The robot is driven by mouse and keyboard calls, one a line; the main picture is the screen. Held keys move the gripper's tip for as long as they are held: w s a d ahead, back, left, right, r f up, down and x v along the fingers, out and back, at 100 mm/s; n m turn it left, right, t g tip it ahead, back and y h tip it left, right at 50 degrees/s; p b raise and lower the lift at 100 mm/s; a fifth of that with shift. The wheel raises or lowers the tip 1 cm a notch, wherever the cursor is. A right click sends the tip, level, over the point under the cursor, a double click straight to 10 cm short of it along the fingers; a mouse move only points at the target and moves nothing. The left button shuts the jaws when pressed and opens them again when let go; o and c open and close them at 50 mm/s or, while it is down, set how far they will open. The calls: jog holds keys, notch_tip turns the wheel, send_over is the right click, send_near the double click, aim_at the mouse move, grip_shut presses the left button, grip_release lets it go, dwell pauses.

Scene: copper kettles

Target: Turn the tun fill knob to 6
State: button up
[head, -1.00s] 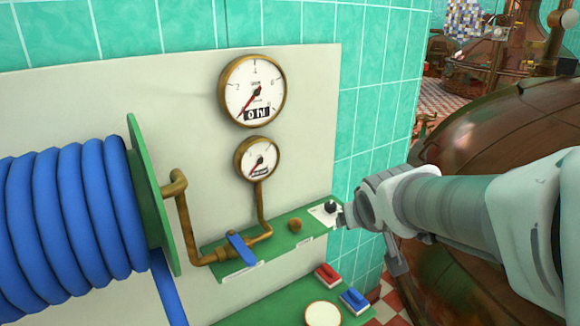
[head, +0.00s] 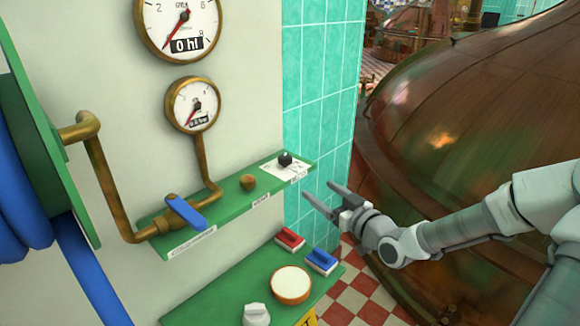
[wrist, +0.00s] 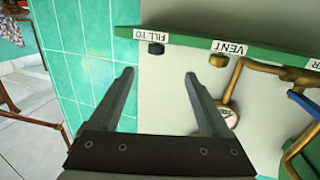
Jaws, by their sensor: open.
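The tun fill knob is a small black knob (head: 285,158) on a white dial plate (head: 276,171) at the right end of a narrow green shelf (head: 232,196). The dial numbers are too small to read.
A brass vent knob (head: 248,182) and a blue-handled valve (head: 186,212) sit left on the shelf. The round gauge (head: 180,22) reads "0 hl". Red (head: 290,240) and blue (head: 321,261) switches lie below. A large copper vessel (head: 470,120) stands right.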

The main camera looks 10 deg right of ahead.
aim_at(289, 161)
jog(key=shift+t, duration=0.3)
jog(key=x, duration=0.5)
jog(key=b+x, duration=0.1)
jog(key=x, duration=0.5)
jog(key=b+x, duration=0.1)
jog(key=x, duration=0.5)
jog(key=shift+w+d+r, duration=0.15)
jog(key=shift+d+r, duration=0.05)
jog(key=shift+r, duration=0.15)
grip_shut()
